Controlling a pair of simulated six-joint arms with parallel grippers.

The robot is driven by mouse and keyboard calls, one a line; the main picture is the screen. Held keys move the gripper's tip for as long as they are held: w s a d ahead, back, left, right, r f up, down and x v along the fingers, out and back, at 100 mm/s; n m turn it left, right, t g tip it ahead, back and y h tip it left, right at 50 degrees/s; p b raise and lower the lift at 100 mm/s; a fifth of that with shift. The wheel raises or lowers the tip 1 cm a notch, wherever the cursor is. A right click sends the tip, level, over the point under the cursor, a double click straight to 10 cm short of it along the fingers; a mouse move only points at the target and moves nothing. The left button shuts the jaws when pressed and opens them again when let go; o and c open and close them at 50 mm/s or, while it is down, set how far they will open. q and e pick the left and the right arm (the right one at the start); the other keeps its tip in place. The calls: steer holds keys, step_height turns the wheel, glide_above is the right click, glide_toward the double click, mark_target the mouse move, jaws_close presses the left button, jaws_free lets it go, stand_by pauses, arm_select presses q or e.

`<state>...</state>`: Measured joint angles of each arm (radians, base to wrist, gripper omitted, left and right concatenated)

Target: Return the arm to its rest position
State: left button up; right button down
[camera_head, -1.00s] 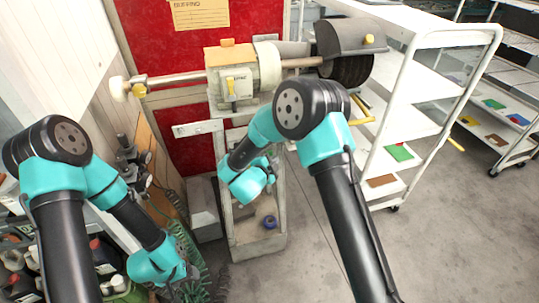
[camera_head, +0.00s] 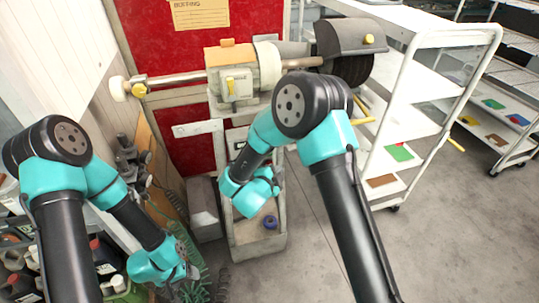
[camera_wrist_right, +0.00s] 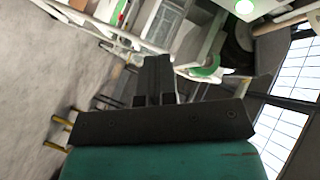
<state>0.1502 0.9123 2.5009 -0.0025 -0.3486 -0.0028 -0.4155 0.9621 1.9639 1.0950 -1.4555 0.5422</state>
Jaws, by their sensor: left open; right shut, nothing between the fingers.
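My right arm bends down in front of the buffing machine in the head view, with its teal wrist and gripper (camera_head: 262,188) hanging over the machine's stand. In the right wrist view the black fingers of this gripper (camera_wrist_right: 158,66) are together, with nothing between them. My left arm is at the left of the head view, bent low, with its gripper (camera_head: 190,274) near the bottom over a green brushy thing (camera_head: 192,290). The left fingers are small and partly hidden there. No object shows in either gripper.
The buffing machine (camera_head: 240,80) stands behind my right arm, its shaft reaching left and a dark wheel (camera_head: 352,70) at right. A blue ring (camera_head: 270,222) lies in the stand's low tray (camera_head: 262,245). A white shelf cart (camera_head: 420,75) stands right; floor at lower right is clear.

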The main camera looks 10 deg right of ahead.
steer(key=s+d+f+n+g+y, duration=0.25)
steer(key=d+f+n+y, duration=0.2)
steer(key=f, duration=0.25)
steer(key=s+d+f+n+g+y, duration=0.1)
steer(key=s+d+f+n+y, duration=0.3)
steer(key=f, duration=0.3)
steer(key=s+d+f+n+g+y, duration=0.1)
steer(key=s+f+n+g+y, duration=0.1)
steer(key=s, duration=0.7)
steer(key=s+d+f+n+g+y, duration=0.1)
steer(key=s+f+n+g, duration=0.3)
steer(key=s, duration=0.5)
steer(key=shift+f+n+g+y, duration=0.2)
steer(key=shift+n+g+y, duration=0.55)
steer(key=shift+n+g, duration=0.4)
